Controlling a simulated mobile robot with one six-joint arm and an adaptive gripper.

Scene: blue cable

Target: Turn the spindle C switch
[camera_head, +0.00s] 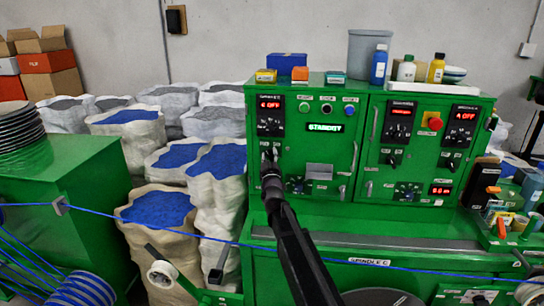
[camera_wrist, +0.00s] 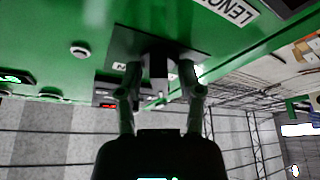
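The green control cabinet (camera_head: 330,160) has a display reading C OFF (camera_head: 269,104) at its upper left. Below that display, my gripper (camera_head: 269,158) is at the panel and hides most of the switch there. In the wrist view, the dark switch knob (camera_wrist: 158,66) stands out from a black plate (camera_wrist: 185,48) on the green panel. My gripper (camera_wrist: 160,78) has one finger on each side of the knob. The fingers are apart, with gaps visible beside the knob. I cannot tell whether either fingertip touches it.
Buttons (camera_head: 327,108) and a green display (camera_head: 325,127) are right of my gripper. Another panel section reads A OFF (camera_head: 466,115) farther right. A blue cable (camera_head: 180,232) crosses low in front of the cabinet. White sacks (camera_head: 215,180) stand to the left.

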